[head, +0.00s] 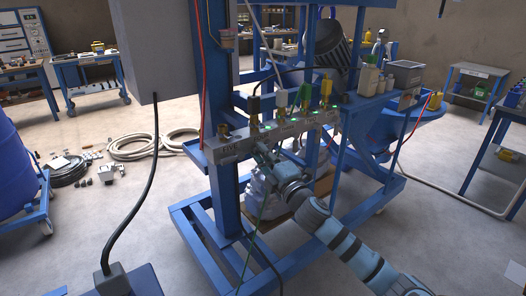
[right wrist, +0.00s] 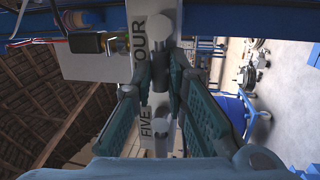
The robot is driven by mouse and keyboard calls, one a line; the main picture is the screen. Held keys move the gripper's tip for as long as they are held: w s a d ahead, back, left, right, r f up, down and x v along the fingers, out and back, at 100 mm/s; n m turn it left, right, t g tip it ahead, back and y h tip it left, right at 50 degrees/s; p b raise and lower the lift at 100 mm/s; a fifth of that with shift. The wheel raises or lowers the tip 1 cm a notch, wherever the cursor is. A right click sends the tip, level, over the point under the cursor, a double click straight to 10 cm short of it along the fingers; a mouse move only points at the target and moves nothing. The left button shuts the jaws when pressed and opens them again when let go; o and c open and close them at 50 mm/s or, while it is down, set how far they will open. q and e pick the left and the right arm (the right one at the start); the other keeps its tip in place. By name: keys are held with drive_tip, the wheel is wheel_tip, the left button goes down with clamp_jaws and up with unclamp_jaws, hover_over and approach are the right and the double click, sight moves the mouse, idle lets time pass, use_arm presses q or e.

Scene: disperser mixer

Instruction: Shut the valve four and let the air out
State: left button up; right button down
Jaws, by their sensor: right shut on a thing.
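The grey valve panel (head: 228,150) is on the blue frame, with a row of fittings and green lights along its top. The label FIVE shows at its left end; the labels to its right are small or partly covered by my gripper. My right gripper (head: 266,153) is at the panel front, just right of FIVE. In the right wrist view its fingers (right wrist: 161,82) are closed around a grey valve handle (right wrist: 158,52), with the label FOUR (right wrist: 139,38) beside it and FIVE (right wrist: 147,125) nearer the camera. The handle's exact angle is hard to tell. My left gripper is out of sight.
Several cables and hoses hang around the frame, including a red one (head: 201,70). A grey box (head: 143,45) is left of the panel. Open floor (head: 110,215) lies at left, with coiled hoses.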

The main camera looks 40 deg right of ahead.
drive_tip(key=c, duration=1.6)
unclamp_jaws()
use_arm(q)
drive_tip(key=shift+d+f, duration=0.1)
use_arm(e)
drive_tip(key=v, duration=1.2)
drive_tip(key=shift+a, duration=0.1)
